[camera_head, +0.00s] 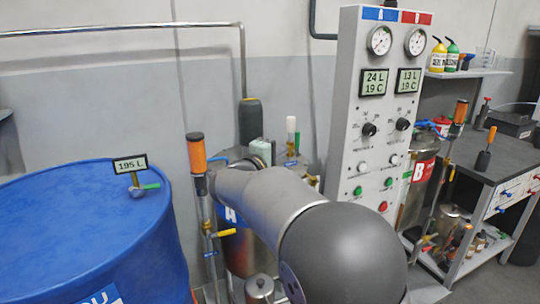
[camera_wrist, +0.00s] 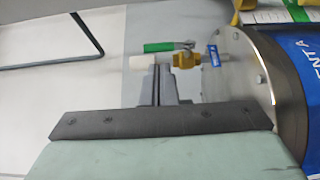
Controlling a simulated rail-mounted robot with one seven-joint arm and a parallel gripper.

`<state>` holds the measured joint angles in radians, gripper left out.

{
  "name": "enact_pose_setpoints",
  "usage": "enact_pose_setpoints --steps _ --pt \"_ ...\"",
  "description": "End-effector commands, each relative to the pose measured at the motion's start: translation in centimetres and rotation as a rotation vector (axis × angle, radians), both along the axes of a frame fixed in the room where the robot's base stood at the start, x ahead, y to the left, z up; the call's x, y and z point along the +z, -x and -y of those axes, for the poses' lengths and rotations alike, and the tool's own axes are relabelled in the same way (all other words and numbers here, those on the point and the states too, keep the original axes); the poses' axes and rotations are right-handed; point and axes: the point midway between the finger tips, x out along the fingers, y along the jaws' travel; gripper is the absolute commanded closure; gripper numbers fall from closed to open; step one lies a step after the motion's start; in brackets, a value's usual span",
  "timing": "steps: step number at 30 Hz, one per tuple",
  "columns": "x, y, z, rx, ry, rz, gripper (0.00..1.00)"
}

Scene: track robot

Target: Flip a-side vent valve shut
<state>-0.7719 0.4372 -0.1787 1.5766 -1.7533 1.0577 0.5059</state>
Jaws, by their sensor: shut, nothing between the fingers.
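In the wrist view, the vent valve has a brass body (camera_wrist: 185,59) and a green lever (camera_wrist: 160,47). The lever runs roughly parallel to the line from the tank lid to the white end piece (camera_wrist: 142,62). A blue tag (camera_wrist: 213,55) hangs by the valve. My gripper (camera_wrist: 162,68) is shut and empty, its tips just beside the brass body and below the lever in the picture. I cannot tell whether they touch. In the head view, my arm hides much of tank A (camera_head: 236,245); the white end piece (camera_head: 291,125) shows above its lid.
The A/B control panel (camera_head: 350,140) stands right of tank A. A blue drum (camera_head: 80,230) is at left, with an orange-topped tube (camera_head: 197,155) between it and the tank. Tank B (camera_head: 418,190) and a workbench (camera_head: 475,150) are at right.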

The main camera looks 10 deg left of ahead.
Motion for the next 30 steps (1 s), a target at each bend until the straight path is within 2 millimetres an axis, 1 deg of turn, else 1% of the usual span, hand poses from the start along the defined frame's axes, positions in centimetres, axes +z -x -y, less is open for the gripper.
enact_pose_setpoints --steps 1,6,12,16,25,28,30 --pt "0.2 -1.0 0.5 -0.003 0.001 0.001 1.0" --pt "0.2 -3.7 1.7 -0.002 0.001 0.0 1.0" --pt "0.1 -5.3 2.4 -0.001 0.001 0.0 1.0" --pt "0.0 -5.5 2.5 -0.001 0.001 0.0 1.0" --pt "0.0 -5.5 2.4 0.001 0.0 -0.001 1.0" --pt "0.1 -5.4 2.0 0.007 -0.009 -0.005 1.0" --pt "0.2 -5.2 1.4 0.016 -0.021 -0.012 1.0"
